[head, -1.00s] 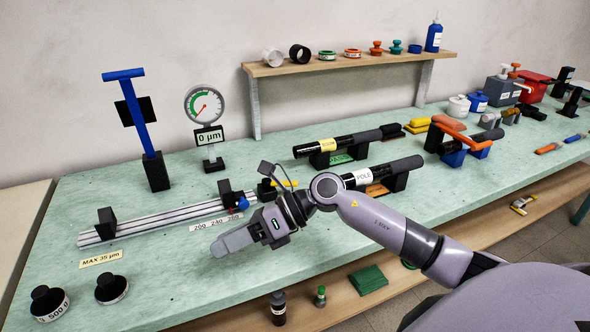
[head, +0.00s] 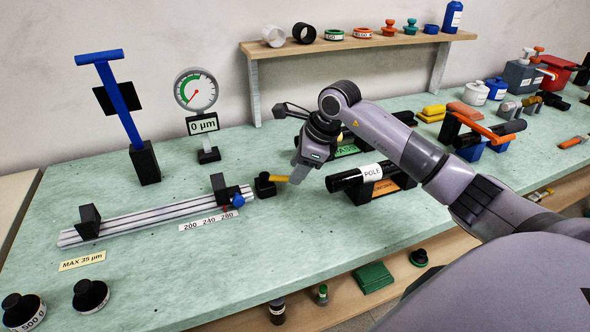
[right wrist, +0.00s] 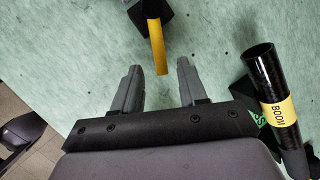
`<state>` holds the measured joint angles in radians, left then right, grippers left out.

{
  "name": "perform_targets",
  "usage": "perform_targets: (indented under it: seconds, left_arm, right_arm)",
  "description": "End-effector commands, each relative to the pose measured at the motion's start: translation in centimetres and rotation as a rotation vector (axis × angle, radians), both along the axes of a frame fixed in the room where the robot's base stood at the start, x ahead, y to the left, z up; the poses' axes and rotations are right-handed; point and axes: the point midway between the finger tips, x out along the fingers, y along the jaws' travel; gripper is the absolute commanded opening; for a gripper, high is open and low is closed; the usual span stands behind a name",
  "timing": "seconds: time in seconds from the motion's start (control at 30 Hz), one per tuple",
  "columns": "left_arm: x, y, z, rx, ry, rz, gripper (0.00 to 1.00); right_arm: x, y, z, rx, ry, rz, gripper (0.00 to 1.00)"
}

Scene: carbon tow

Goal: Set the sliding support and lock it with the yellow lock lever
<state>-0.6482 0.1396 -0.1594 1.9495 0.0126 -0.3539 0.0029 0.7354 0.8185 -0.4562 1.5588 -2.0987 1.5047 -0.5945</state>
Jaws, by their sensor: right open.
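The yellow lock lever (head: 278,178) sticks out to the right from a small black block (head: 264,188) just beyond the rail's right end. The black sliding support (head: 219,186) stands on the grey rail (head: 150,216) near the 280 end of the scale label (head: 208,220), with a blue knob (head: 237,200) beside it. My right gripper (head: 294,178) is open beside the lever. In the right wrist view, the lever's free end (right wrist: 159,52) lies between the spread fingertips (right wrist: 160,66), with gaps on both sides. My left gripper is not in view.
A second black support (head: 89,222) stands at the rail's left end. A black tube labelled POLE (head: 347,181) lies on a stand right of my gripper; the BOOM tube (right wrist: 263,80) is close by in the wrist view. The dial gauge (head: 195,90) stands behind the rail.

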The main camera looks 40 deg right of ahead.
Motion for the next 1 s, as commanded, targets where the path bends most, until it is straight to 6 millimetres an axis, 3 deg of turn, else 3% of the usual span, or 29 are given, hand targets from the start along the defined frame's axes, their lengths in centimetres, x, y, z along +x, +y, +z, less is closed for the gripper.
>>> perform_targets:
  seconds: [0.2,0.47,0.57,0.6,0.63,1.0]
  left_arm:
    - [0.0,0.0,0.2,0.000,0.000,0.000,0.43]
    - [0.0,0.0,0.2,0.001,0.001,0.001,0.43]
    - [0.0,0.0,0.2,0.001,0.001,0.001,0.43]
    - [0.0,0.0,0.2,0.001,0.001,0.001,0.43]
    - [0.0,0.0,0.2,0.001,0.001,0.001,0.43]
    - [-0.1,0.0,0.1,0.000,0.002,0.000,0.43]
  right_arm:
    - [0.8,0.4,-1.8,0.001,0.000,-0.001,0.42]
    - [0.9,0.4,-2.0,0.002,-0.001,0.000,0.42]
    - [0.9,0.4,-2.0,0.002,-0.001,0.000,0.16]
    - [0.9,0.4,-2.0,0.002,-0.001,0.000,0.03]
    - [0.9,0.4,-2.0,0.002,-0.001,0.000,0.00]
    - [1.2,0.9,-1.9,0.002,-0.003,-0.001,0.00]
